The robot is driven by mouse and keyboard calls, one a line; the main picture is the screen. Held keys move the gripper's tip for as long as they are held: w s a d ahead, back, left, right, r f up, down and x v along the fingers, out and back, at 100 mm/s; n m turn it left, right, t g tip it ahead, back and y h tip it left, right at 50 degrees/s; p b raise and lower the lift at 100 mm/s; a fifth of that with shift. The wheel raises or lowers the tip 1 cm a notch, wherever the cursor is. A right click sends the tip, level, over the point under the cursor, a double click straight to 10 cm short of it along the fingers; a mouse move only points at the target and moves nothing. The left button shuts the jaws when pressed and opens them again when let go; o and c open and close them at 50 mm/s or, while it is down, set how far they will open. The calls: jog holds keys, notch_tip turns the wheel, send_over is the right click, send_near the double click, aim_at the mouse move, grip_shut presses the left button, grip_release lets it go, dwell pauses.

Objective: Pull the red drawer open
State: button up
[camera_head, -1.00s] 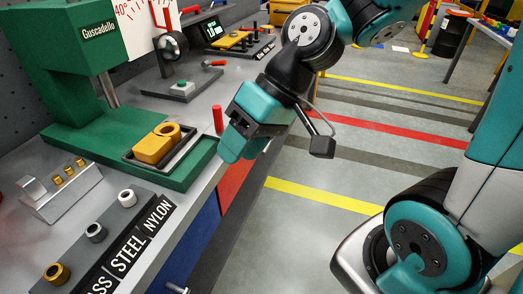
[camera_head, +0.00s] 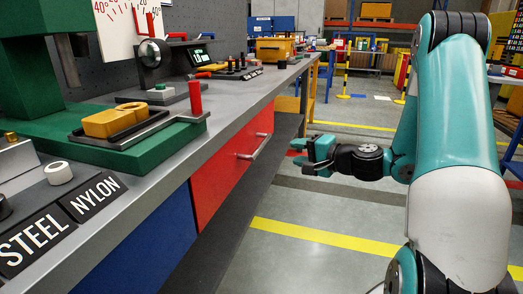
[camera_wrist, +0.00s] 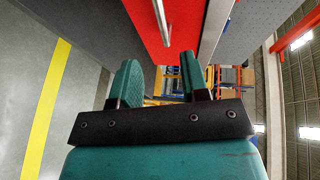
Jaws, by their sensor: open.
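The red drawer (camera_head: 220,178) is set under the grey workbench and looks shut, flush beside a blue front. Its metal bar handle (camera_head: 257,147) stands out from the front toward the aisle. My gripper (camera_head: 307,156) is in the aisle, to the right of the handle and apart from it. In the wrist view the two teal fingers (camera_wrist: 160,85) are spread with nothing between them. The red front (camera_wrist: 150,45) and the handle (camera_wrist: 162,22) show above the fingers there, at the top of the picture.
The workbench (camera_head: 235,105) carries a green machine (camera_head: 35,70), a tray with a yellow part (camera_head: 115,122) and a red upright grip (camera_head: 195,97). A blue drawer front (camera_head: 145,250) is nearer me. The floor (camera_head: 300,260) beside the bench is clear.

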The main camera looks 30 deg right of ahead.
aim_at(261, 144)
jog(key=x, duration=1.3)
jog(key=shift+w+a, duration=0.1)
jog(key=shift+w, duration=0.3)
grip_shut()
